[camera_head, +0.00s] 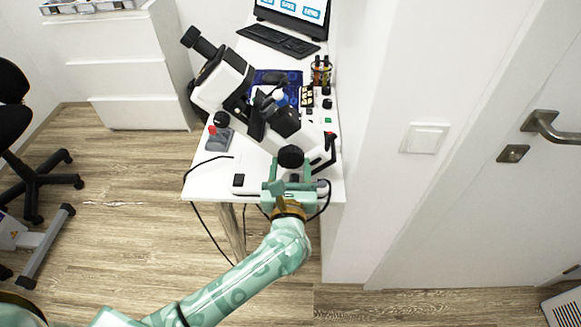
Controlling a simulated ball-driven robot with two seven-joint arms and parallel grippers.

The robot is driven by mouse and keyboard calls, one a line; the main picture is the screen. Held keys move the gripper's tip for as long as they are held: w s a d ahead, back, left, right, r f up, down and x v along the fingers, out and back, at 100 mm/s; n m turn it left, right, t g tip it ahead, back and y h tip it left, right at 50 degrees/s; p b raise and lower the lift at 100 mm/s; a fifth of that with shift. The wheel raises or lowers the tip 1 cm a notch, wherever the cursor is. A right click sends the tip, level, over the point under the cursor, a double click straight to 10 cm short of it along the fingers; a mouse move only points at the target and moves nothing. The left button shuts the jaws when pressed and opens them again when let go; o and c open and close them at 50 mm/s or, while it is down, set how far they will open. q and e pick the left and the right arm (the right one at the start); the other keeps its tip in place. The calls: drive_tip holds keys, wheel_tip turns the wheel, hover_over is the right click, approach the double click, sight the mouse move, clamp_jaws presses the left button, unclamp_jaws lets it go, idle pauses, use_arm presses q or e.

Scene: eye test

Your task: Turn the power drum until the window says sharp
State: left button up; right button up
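A white and black instrument with several dark tubes and knobs stands on the white table (212,180). A round black knob (290,156) is on its near side; I cannot tell if it is the power drum. My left gripper (290,168) is mint green and comes up from below at the table's near edge. Its two fingers are apart, one to each side of the knob's near part. I cannot tell whether they touch it. No window with readable words shows. My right gripper is not in view.
A grey joystick box with a red top (219,138) stands at the table's left edge. A keyboard (278,41) and a laptop screen (295,10) are at the back. Small bottles (321,72) stand on the right, beside the wall. Cables hang off the near edge.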

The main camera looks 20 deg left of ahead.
use_arm(q)
drive_tip(key=c, duration=0.4)
drive_tip(key=shift+c, duration=0.2)
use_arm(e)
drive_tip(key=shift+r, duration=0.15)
use_arm(q)
drive_tip(key=m+p, duration=0.3)
drive_tip(key=shift+r, duration=0.2)
drive_tip(key=m+p, duration=0.2)
drive_tip(key=m, duration=0.2)
drive_tip(key=shift+p, duration=0.3)
drive_tip(key=m+p, duration=0.3)
drive_tip(key=m, duration=0.2)
drive_tip(key=shift+s+a, duration=0.1)
drive_tip(key=shift+f+m+p, duration=0.1)
drive_tip(key=shift+m+p, duration=1.05)
drive_tip(key=shift+m, duration=1.05)
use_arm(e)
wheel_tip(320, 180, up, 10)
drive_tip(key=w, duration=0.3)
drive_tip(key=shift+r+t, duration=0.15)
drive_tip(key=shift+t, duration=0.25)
